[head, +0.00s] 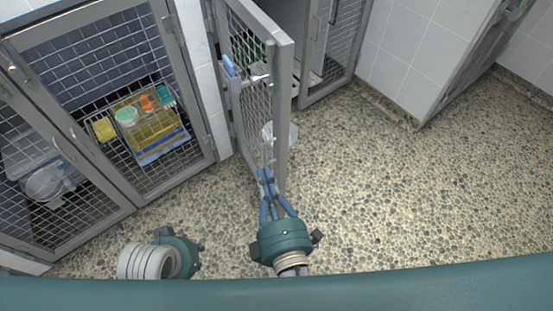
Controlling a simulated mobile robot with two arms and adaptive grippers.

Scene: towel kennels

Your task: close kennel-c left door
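A grey-framed mesh kennel door (283,110) stands swung open, out from the row of kennels, near the middle of the head view. A blue-gripped latch (229,66) is on it. No label naming the kennel is readable. My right gripper (265,172) points at the lower part of this door, its blue fingers converging close together at the tips. The tips overlap the door in view; I cannot tell whether they touch it. My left gripper (175,255) is further left, low in front of the shut kennel; its fingers are hidden.
A shut double-door kennel (205,135) on the left holds a wire basket (160,155) with colourful items. Another mesh door (343,45) stands behind the open one. A white tiled wall (415,50) is at the right. The speckled floor (400,200) is clear right of the open door.

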